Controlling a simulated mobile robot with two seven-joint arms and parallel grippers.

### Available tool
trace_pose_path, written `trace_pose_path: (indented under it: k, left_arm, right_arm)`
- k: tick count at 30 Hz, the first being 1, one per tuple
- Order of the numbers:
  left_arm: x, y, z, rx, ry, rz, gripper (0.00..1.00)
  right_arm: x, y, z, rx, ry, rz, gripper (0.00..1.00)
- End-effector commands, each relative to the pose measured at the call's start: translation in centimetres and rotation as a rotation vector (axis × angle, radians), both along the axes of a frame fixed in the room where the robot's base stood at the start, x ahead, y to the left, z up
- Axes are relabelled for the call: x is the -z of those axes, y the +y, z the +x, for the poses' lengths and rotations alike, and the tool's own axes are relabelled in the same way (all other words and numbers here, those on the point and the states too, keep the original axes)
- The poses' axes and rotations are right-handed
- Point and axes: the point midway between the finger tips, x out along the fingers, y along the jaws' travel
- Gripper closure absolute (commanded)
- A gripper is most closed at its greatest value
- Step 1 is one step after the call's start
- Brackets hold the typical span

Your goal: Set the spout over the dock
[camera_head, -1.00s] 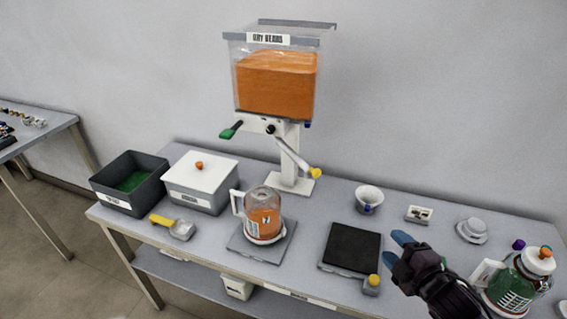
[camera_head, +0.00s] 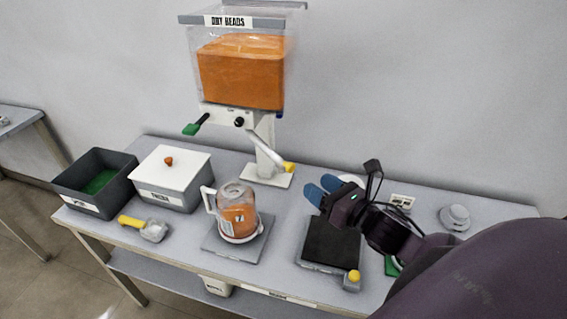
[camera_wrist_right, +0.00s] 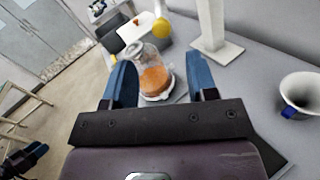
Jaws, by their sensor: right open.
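The spout (camera_head: 267,152) is a white arm with a yellow tip on the bead dispenser (camera_head: 240,75). It points down and right, above the dispenser's white foot. The tip also shows as a yellow knob in the right wrist view (camera_wrist_right: 161,28). A grey pad (camera_head: 216,246), perhaps the dock, carries a lidded jug of orange beads (camera_head: 238,216), left of the tip. My right gripper (camera_head: 319,188) is open and empty, right of the spout and apart from it. A dark shape with blue at the wrist view's lower left may be my left gripper (camera_wrist_right: 22,158).
A black-topped plate (camera_head: 333,244) with a yellow knob lies under my right arm. A white cup (camera_wrist_right: 301,93) stands near my gripper. A white-lidded bin (camera_head: 172,176), an open dark bin (camera_head: 68,190) and a yellow-handled scoop (camera_head: 145,229) are at left.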

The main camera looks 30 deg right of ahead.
Motion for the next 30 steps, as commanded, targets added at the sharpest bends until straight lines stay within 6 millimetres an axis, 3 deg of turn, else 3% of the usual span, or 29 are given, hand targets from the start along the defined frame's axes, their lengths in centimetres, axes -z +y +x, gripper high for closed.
trace_pose_path:
  k: [8, 22, 30]
  left_arm:
    - [-0.3, 0.0, 0.1, 0.001, -0.002, 0.001, 0.49]
    - [-1.0, 0.0, 0.2, 0.000, -0.005, -0.001, 0.49]
    - [-1.1, -0.1, 0.2, -0.001, -0.006, -0.002, 0.49]
  right_arm:
    - [-0.1, 0.4, 2.0, -0.001, -0.006, -0.012, 0.47]
    - [-0.1, 1.6, 8.7, 0.000, -0.003, -0.012, 0.47]
    - [0.0, 1.9, 10.5, 0.000, 0.000, -0.012, 0.47]
